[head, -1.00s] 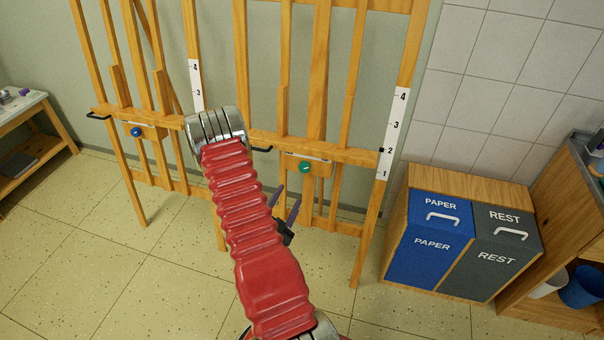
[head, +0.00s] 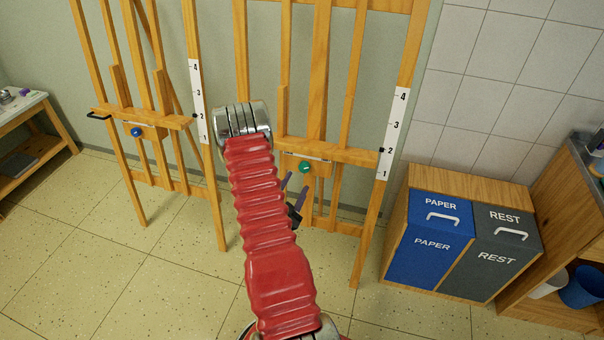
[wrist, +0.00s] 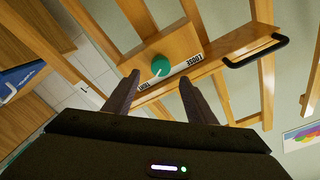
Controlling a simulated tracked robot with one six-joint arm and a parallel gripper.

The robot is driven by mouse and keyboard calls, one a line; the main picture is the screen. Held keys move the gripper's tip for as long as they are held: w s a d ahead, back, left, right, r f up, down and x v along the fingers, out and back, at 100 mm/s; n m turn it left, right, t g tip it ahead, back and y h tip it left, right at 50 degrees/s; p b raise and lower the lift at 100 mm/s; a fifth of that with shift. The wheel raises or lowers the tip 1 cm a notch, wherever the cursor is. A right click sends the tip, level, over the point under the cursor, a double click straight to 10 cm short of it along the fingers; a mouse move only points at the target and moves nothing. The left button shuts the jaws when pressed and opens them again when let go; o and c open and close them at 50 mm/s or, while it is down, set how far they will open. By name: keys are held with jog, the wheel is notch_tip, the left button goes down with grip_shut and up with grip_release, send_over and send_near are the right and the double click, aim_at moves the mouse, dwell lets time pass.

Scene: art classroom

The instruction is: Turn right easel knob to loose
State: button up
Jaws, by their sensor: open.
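The right easel (head: 335,155) has a green knob (head: 304,167) on a wooden block below its tray bar. In the wrist view the green knob (wrist: 160,66) sits ahead of my gripper (wrist: 158,76), between the two fingertips in the picture. The fingers are open and empty, and appear apart from the knob. A white label strip (wrist: 172,74) beside the knob reads LOOSE at its right end and apparently TIGHT at its left. A small white mark shows on the knob's lower edge. In the head view my gripper (head: 293,186) is just below the knob.
The left easel (head: 150,120) has a blue knob (head: 137,132). A black handle (wrist: 256,52) sticks out from the right easel's bar. Blue PAPER (head: 432,240) and grey REST (head: 500,255) bins stand at right. The floor at left is clear.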

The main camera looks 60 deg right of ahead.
aim_at(304, 169)
jog(key=d, duration=0.7)
jog(key=shift+w+d, duration=0.1)
jog(key=shift+w, duration=0.25)
jog(key=shift+c, duration=0.5)
jog(key=c, duration=0.9)
jog(key=shift+a+f, duration=0.1)
jog(key=shift+a, duration=0.15)
jog(key=shift+c, duration=0.2)
jog(key=shift+d, duration=0.15)
